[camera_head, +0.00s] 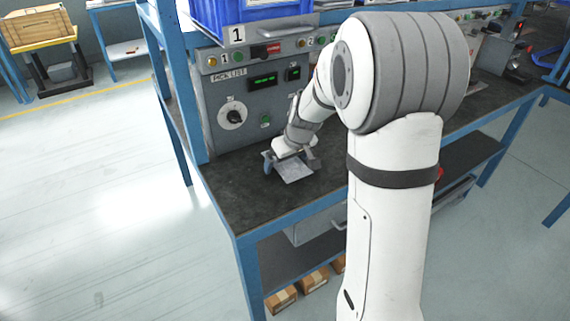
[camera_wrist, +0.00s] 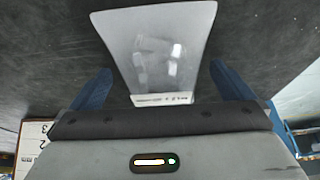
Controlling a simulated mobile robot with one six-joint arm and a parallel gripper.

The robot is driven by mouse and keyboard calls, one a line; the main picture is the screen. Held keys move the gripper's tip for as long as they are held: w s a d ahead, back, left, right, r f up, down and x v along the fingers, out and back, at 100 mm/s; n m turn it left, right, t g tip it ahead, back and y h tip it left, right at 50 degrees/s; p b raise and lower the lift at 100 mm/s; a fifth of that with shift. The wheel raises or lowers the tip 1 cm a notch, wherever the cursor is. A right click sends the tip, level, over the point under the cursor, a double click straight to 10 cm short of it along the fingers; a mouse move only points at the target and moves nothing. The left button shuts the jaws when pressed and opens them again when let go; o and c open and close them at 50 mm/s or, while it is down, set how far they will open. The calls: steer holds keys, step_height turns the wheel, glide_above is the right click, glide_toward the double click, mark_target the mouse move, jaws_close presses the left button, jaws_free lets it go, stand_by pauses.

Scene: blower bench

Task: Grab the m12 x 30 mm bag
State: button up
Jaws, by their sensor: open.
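A pale, clear bag (camera_head: 295,169) lies flat on the dark bench top (camera_head: 240,190), in front of the grey control panel. In the wrist view the bag (camera_wrist: 160,50) shows glossy, with small pieces inside and a white printed label strip at its near edge; the print is too small to read. My gripper (camera_head: 288,163) is low over the bag. In the wrist view my gripper (camera_wrist: 160,90) is open, with one blue finger on each side of the bag's near, narrower end. I cannot tell whether the fingers touch the bag.
The control panel (camera_head: 255,104) with a dial and "PICK LIST" label stands behind the bag. A blue bin (camera_head: 250,12) marked 1 sits above it. A blue bench post (camera_head: 180,75) rises at the left. The bench top to the left of the bag is clear.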

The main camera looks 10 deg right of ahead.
steer(key=shift+f, duration=0.15)
steer(key=shift+c, duration=0.6)
steer(key=c, duration=1.4)
